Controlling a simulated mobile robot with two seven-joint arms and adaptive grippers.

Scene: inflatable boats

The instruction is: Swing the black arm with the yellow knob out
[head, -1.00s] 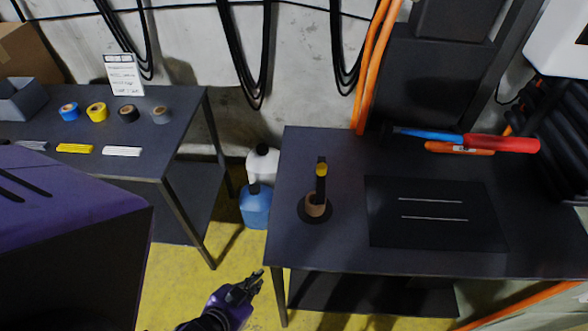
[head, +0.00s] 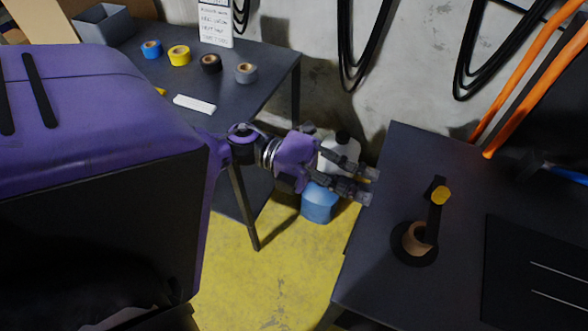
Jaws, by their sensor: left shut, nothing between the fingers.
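The black arm (head: 434,222) with the yellow knob (head: 441,195) at its end stands on the dark right-hand table. It rises beside a tan ring-like hub (head: 412,240) on a round black base (head: 420,257). My left gripper (head: 370,186) is shut and empty. It shows at the table's left edge, to the left of the black arm and clear of it. The gripper partly covers a white jug and a blue jug behind it. My right gripper is not in view.
The right-hand table (head: 375,275) is bare around the base. A black mat (head: 520,285) with pale lines lies to its right. Another table (head: 235,105) holds tape rolls and a grey bin (head: 103,25). The white jug (head: 343,146) and blue jug (head: 319,204) stand between the tables.

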